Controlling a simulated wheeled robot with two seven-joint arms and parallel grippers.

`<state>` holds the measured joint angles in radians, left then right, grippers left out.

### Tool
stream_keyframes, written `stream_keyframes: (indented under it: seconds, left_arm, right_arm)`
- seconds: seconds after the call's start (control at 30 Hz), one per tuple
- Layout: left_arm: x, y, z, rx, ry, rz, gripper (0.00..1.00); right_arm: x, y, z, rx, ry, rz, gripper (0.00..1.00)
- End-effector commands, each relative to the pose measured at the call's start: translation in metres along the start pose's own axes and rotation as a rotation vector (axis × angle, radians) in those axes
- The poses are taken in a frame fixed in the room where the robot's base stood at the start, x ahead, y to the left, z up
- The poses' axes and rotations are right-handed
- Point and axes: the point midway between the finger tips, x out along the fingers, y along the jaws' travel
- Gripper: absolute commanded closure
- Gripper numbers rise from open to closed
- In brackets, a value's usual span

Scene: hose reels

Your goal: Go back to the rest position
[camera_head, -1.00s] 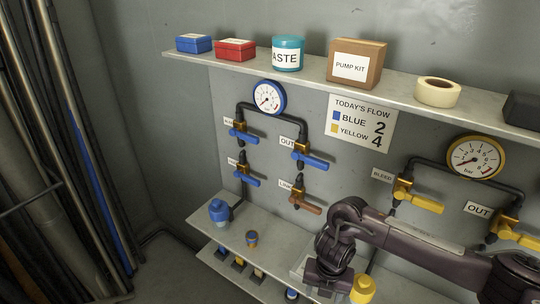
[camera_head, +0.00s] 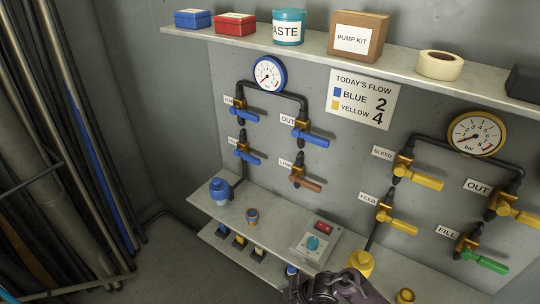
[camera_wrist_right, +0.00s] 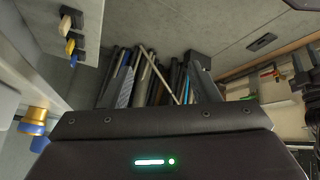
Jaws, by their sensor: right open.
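My right gripper (camera_wrist_right: 162,82) is open in the right wrist view, its two dark fingers apart with nothing between them. Beyond the fingers stand dark and pale poles or pipes. In the head view a part of my dark right arm (camera_head: 335,290) shows at the bottom edge, in front of the lower shelf and below the yellow knob (camera_head: 360,262). The right fingertips cannot be made out there. My left gripper is not in view.
The lower shelf (camera_head: 270,242) holds a blue knob (camera_head: 220,190) and a control box (camera_head: 314,244). Blue, brown, yellow and green valve handles stick out from the wall. Pipes (camera_head: 70,130) stand at the left. The floor (camera_head: 185,275) between is clear.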

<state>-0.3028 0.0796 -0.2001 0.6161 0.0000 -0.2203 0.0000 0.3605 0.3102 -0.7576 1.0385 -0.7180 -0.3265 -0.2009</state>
Motion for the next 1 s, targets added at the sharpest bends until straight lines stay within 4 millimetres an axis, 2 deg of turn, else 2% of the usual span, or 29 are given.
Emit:
stream_keyframes:
  seconds: [0.03, 0.1, 0.17, 0.2, 0.27, 0.3, 0.43, 0.5, 0.6, 0.7, 0.8, 1.0]
  left_arm:
    - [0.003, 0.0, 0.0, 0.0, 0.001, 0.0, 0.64]
    - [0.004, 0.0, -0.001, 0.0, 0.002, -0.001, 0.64]
    - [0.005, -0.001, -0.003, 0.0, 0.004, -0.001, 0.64]
    - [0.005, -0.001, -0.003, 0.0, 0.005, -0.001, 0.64]
    - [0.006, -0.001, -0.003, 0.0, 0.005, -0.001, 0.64]
    - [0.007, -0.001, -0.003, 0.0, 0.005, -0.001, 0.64]
    - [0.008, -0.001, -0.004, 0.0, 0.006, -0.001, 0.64]
    - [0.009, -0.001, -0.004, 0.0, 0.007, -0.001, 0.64]
    - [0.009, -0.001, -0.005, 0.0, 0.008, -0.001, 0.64]
    - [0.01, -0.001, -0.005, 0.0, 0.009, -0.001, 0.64]
    - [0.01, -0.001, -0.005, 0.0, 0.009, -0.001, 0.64]
    - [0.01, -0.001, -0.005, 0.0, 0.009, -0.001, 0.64]
  right_arm:
    - [0.024, -0.033, 0.034, 0.189, -0.017, 0.024, 0.45]
    - [0.04, -0.062, 0.073, 0.392, -0.052, 0.077, 0.45]
    - [0.049, -0.092, 0.106, 0.538, -0.093, 0.111, 0.45]
    - [0.053, -0.115, 0.127, 0.627, -0.124, 0.131, 0.45]
    - [0.057, -0.15, 0.156, 0.746, -0.175, 0.158, 0.45]
    - [0.058, -0.174, 0.174, 0.82, -0.211, 0.174, 0.45]
    - [0.053, -0.258, 0.224, 1.021, -0.335, 0.218, 0.45]
    - [0.047, -0.297, 0.244, 1.102, -0.397, 0.238, 0.45]
    - [0.037, -0.343, 0.263, 1.186, -0.472, 0.258, 0.45]
    - [0.029, -0.372, 0.274, 1.236, -0.522, 0.272, 0.45]
    - [0.025, -0.387, 0.279, 1.259, -0.546, 0.279, 0.45]
    - [0.024, -0.389, 0.28, 1.263, -0.551, 0.281, 0.45]
